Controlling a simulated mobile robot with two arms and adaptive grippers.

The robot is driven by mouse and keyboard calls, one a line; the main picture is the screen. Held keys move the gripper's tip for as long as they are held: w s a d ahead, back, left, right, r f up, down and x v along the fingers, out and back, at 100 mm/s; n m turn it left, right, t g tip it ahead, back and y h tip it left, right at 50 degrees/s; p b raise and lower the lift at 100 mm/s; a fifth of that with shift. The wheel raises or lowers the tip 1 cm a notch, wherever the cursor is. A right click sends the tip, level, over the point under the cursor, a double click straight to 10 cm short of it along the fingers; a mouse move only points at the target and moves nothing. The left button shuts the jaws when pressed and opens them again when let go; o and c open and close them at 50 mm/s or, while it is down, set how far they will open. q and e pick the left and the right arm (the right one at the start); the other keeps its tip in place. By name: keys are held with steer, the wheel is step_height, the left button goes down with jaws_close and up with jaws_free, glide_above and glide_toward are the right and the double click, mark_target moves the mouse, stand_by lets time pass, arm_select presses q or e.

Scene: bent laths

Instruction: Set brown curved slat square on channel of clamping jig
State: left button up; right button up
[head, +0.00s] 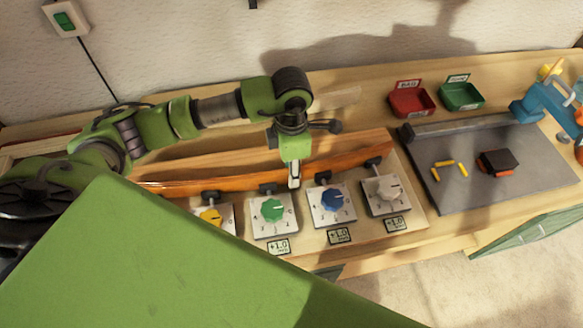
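The brown curved slat (235,181) lies lengthwise along the clamping jig (305,243), in front of a lighter wooden strip. My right gripper is not in view.
The jig's front carries a yellow knob (211,216), green knob (271,210), blue knob (332,199) and pale knob (387,188). To the right, a grey mat (465,202) holds yellow pieces and a dark block (498,161). Behind are red (411,103) and green (460,97) bins.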

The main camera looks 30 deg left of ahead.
arm_select(q)
steer(key=shift+s+f, duration=0.1)
step_height(320, 180, up, 12)
stand_by(0.5)
